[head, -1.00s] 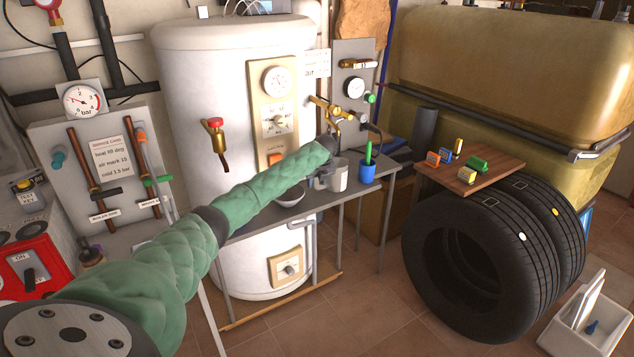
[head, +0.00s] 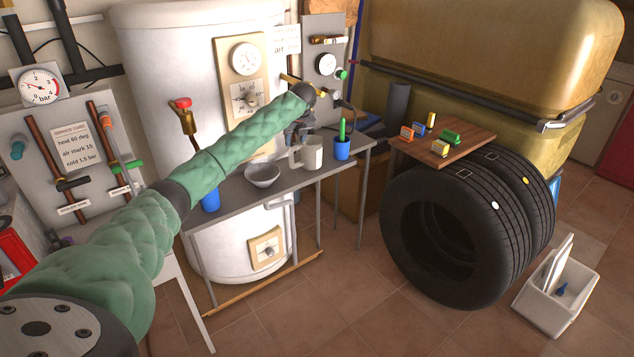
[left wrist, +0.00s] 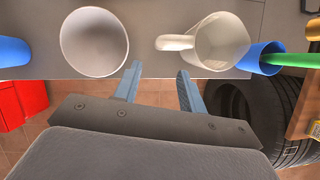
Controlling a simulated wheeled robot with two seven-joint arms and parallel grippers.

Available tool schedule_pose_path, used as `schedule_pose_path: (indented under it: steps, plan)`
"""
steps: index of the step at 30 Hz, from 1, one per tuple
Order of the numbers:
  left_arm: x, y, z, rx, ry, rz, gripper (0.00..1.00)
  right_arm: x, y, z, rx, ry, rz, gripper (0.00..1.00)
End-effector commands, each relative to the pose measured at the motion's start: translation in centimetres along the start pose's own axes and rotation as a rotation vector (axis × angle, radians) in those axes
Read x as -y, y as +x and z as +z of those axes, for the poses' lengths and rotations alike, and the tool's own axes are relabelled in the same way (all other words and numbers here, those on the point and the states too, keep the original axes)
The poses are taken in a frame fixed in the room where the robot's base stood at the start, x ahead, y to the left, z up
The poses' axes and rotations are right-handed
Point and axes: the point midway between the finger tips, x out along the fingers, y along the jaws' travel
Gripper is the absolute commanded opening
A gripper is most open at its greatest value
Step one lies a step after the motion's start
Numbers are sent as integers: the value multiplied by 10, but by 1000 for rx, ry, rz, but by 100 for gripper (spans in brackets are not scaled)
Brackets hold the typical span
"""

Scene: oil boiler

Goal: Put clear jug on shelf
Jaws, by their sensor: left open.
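A pale whitish jug with a side handle (head: 312,152) stands upright on a narrow grey table (head: 240,197) in front of the boiler. It also shows in the left wrist view (left wrist: 222,42), its handle pointing left. It looks more white than clear. My left gripper (head: 297,138) is just left of and above the jug in the head view. In the left wrist view its fingers (left wrist: 159,78) are apart and empty, near the table's edge, between the bowl and the jug. I cannot tell which surface is the shelf. My right gripper is out of view.
A grey bowl (head: 262,175) stands left of the jug, and a blue cup with a green item (head: 342,148) stands right. A blue cup (head: 210,200) is at the table's left end. Tyres (head: 440,235) bear a wooden board (head: 470,145) with small blocks.

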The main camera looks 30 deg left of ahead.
Motion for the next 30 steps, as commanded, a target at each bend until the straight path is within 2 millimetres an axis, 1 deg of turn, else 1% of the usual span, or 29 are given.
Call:
schedule_pose_path:
  steps: [5,7,8,11,14,15,17,18,20,21,23,24,26,27,29,30]
  plan:
    - [0,0,0,0,0,0,41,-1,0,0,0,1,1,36]
    - [1,2,-3,-1,-1,0,41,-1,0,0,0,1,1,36]
    - [2,4,-7,-2,-2,0,41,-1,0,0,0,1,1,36]
    - [11,16,-33,-8,-14,-6,41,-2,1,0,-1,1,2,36]
    - [25,38,-81,-22,-44,-18,41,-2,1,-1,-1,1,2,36]
    - [30,48,-104,-30,-61,-23,41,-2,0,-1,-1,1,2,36]
    - [37,61,-141,-43,-90,-33,41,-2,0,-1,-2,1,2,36]
    - [41,69,-165,-52,-113,-40,41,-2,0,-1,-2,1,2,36]
    - [45,81,-201,-68,-147,-51,41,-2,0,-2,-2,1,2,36]
    - [47,88,-226,-79,-169,-59,41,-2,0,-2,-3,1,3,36]
    - [48,96,-262,-99,-206,-69,41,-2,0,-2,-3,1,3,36]
    - [49,102,-286,-112,-233,-75,41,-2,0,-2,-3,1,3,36]
    - [48,109,-322,-134,-273,-84,41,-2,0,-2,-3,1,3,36]
    - [46,113,-345,-149,-302,-89,41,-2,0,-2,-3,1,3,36]
    - [44,117,-379,-173,-347,-98,41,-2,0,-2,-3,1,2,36]
    - [41,120,-402,-190,-378,-102,41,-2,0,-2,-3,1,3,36]
